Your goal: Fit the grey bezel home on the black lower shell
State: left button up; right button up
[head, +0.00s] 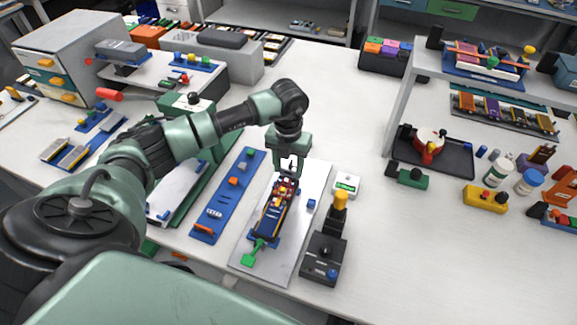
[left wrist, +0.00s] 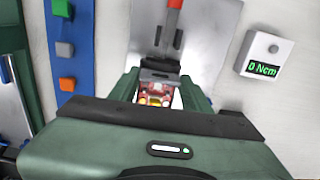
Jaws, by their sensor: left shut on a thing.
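My left gripper (head: 287,176) points down over the far end of a dark, long assembly on a pale grey plate (head: 312,180). It is shut on a dark grey piece that I take for the grey bezel (left wrist: 158,75), mostly hidden by the fingers (left wrist: 158,92). Red and yellow parts show between the fingers in the left wrist view. The black lower shell (head: 271,218) appears as the dark body with yellow and blue edges, under or beside the fingers. Whether bezel and shell touch, I cannot tell. My right gripper is out of view.
A blue strip with small parts (head: 229,196) lies left of the plate. A small white meter (head: 346,185) reading 0 Ncm and a black box with a yellow-topped stick (head: 326,258) stand at its right. A green-handled item (head: 256,250) lies at the near end.

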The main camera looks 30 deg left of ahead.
aim_at(289, 170)
pick_arm(q)
jog(key=shift+f+b, duration=1)
jog(key=shift+f, duration=0.3)
jog(key=o, duration=1.4)
jog(key=shift+c, duration=0.2)
jog(key=shift+r+b, duration=0.75)
jog(key=shift+r, duration=3.2)
